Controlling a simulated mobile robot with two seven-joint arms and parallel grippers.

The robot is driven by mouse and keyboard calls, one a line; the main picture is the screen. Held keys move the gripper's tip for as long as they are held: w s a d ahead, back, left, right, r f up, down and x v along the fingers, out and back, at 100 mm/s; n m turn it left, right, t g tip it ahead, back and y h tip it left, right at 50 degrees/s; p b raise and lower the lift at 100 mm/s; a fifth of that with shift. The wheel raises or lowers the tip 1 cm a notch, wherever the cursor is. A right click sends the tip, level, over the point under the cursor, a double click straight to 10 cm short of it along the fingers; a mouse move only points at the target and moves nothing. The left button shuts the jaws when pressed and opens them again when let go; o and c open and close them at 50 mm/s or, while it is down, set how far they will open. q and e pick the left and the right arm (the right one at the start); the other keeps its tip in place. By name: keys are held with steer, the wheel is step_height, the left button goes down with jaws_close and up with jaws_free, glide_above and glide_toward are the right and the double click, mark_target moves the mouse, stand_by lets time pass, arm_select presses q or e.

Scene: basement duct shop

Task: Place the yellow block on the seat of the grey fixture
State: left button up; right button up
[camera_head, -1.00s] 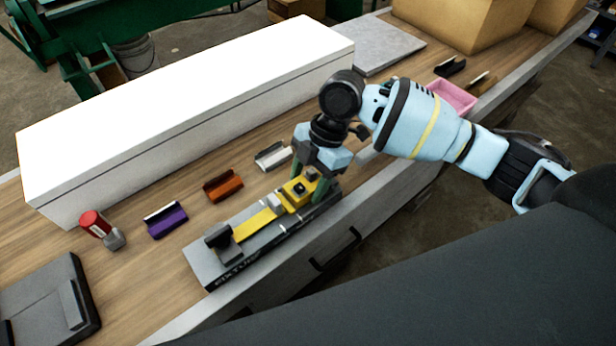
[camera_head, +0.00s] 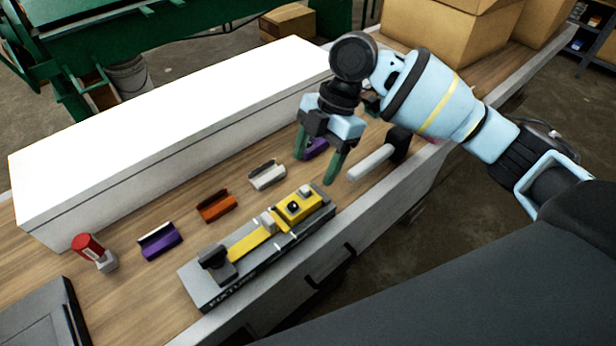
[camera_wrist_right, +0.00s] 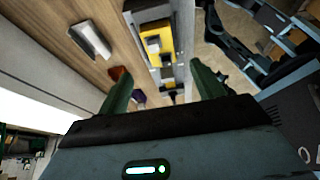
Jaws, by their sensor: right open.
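The grey fixture (camera_head: 205,290) lies along the bench's front edge, with a dark clamp at its left end and a flat yellow strip along its middle. The yellow block (camera_head: 312,206), with a dark round feature on top, rests on the fixture's right part, beside a small grey upright piece. The block also shows in the right wrist view (camera_wrist_right: 152,30). My right gripper (camera_head: 316,170) is open and empty, above the bench beyond the fixture's right end and apart from the block. Its fingers also show in the right wrist view (camera_wrist_right: 163,72). My left gripper is out of view.
Channel pieces in purple (camera_head: 160,243), orange (camera_head: 216,206) and white (camera_head: 267,175) lie behind the fixture. A red-topped item (camera_head: 88,246) stands left. A long white box (camera_head: 170,130) blocks the back. A pale-handled tool (camera_head: 370,163) lies right of my gripper.

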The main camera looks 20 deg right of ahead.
steer(key=shift+v, duration=1.15)
